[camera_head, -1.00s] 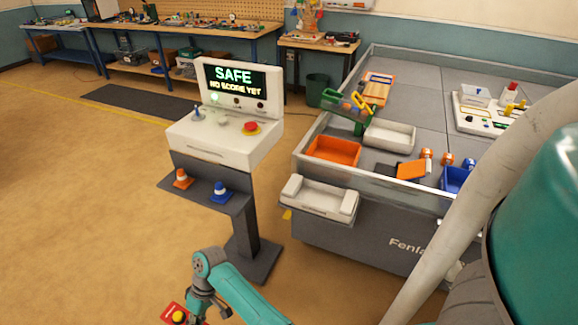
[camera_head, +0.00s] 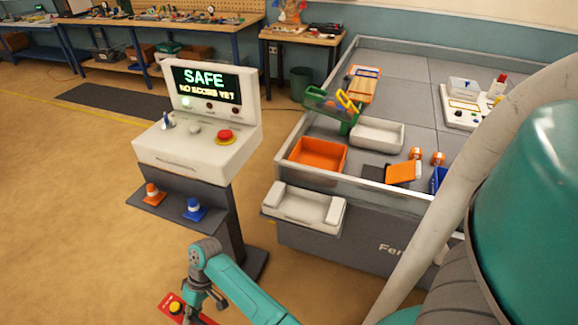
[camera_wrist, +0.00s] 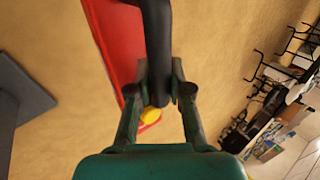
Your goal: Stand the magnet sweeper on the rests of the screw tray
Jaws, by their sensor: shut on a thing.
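My gripper (camera_wrist: 158,90) is shut on the black handle of the magnet sweeper. The magnet sweeper (camera_wrist: 110,35) has a long red body and a yellow knob. In the head view the red sweeper (camera_head: 168,300) shows low at the bottom edge, below my wrist and over the floor, partly cut off. A white tray with a raised block at each end, apparently the screw tray (camera_head: 301,210), is fixed at the front left corner of the table. It looks empty, and the sweeper is apart from it, lower left in the picture.
A console (camera_head: 200,145) with a red button stands left of the tray, with an orange cone (camera_head: 152,195) and a blue cone (camera_head: 194,209) on its shelf. The walled table holds an orange bin (camera_head: 318,155) and a white bin (camera_head: 377,134). Open floor lies left.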

